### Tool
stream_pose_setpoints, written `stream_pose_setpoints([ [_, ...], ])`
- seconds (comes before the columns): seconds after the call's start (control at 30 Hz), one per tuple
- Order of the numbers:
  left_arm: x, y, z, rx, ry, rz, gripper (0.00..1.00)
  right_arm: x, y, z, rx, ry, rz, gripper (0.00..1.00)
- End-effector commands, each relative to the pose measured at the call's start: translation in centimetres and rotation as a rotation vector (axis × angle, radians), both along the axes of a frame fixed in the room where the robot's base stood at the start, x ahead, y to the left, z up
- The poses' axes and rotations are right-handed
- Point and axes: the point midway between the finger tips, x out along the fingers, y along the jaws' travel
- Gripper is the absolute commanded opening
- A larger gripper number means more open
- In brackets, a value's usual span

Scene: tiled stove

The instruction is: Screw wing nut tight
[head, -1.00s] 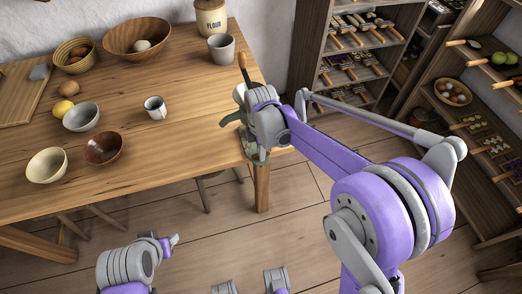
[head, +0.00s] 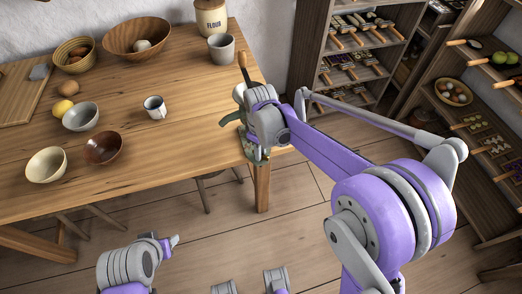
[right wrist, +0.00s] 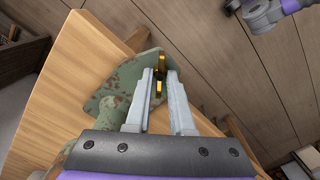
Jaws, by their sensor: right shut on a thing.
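A brass-coloured wing nut (right wrist: 158,88) shows in the right wrist view between the two fingers of my right gripper (right wrist: 160,78), which is shut on it. It sits against a worn green metal body (right wrist: 120,92) with rusty speckles at the table's edge. In the head view, part of this green body (head: 253,152) shows at the table's right front corner, below my right wrist. The wing nut is hidden there. My left gripper (head: 174,241) is low in the head view, away from the table, and too small to tell whether it is open.
The wooden table (head: 195,130) carries a cup (head: 155,107), several bowls, a grey mug (head: 221,48) and a flour jar (head: 211,17). A wooden handle (head: 243,66) rises near my right wrist. Shelves with tools and food stand to the right.

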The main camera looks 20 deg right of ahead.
Motion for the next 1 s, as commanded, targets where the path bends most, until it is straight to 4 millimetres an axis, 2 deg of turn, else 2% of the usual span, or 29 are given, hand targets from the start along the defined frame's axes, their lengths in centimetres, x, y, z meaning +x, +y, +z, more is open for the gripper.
stream_pose_setpoints([
  [1.0, -0.01, 0.0, -0.15, 0.0, 0.0, 0.0, 0.5, 0.51, 0.12, 0.03, 0.001, -0.004, -0.964, 0.0],
])
